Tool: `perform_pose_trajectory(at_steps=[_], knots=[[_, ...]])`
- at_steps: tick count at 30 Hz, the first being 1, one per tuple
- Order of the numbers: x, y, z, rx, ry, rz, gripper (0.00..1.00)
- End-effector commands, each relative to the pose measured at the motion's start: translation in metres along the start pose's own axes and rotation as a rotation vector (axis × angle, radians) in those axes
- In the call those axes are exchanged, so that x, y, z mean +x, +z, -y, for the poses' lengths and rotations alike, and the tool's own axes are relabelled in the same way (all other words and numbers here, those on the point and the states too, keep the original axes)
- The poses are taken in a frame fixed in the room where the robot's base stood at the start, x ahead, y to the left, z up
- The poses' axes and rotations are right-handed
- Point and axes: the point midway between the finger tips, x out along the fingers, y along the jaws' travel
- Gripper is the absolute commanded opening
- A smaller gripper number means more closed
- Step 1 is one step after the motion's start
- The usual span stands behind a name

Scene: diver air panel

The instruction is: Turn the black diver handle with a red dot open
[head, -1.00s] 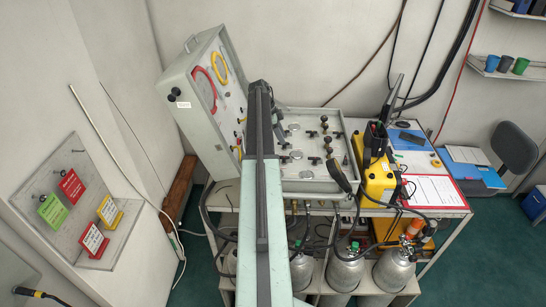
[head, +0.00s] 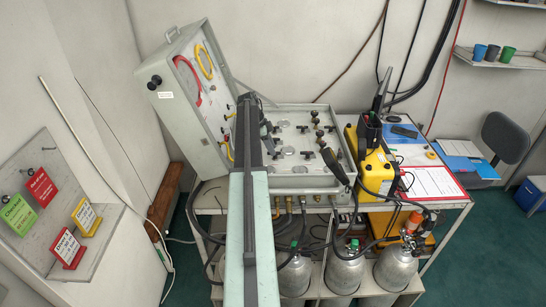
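The diver air panel (head: 291,181) is an open grey case on a bench, with several small black handles on its face. Black handles show on the right part of the panel face (head: 304,129), and others stand near my arm. At this size I cannot tell which handle bears a red dot, nor how it is turned. My long arm runs up the picture from the bottom and covers the left part of the panel. Its dark far end (head: 249,98) is over the panel's left side. My gripper's fingers are not visible; the arm hides that area.
The raised lid (head: 176,118) with red and yellow hoses stands left of my arm. A yellow unit (head: 375,173) with a black handset stands right of the panel. Gas cylinders (head: 344,270) stand below the bench. Coloured signs (head: 42,187) are on the left wall panel.

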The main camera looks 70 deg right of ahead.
Motion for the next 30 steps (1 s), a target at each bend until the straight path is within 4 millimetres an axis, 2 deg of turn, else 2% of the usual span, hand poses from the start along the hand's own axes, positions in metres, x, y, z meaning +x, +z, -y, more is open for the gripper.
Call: perform_pose_trajectory(at_steps=[1, 2, 9, 10, 13, 23, 30], knots=[[0.0108, 0.0016, 0.0, 0.0, 0.0, 0.0, 0.34], [0.012, 0.0011, 0.0, 0.0, 0.0, 0.0, 0.34], [0.0102, -0.0012, 0.0, 0.0, 0.0, 0.0, 0.34], [0.0102, -0.0012, 0.0, 0.0, 0.0, 0.0, 0.29], [0.0102, -0.0013, 0.0, 0.0, 0.001, 0.0, 0.01], [0.0104, -0.0016, -0.0007, -0.013, -0.005, 0.0, 0.0], [0.0106, -0.0021, -0.0036, -0.107, -0.044, 0.0, 0.0]])
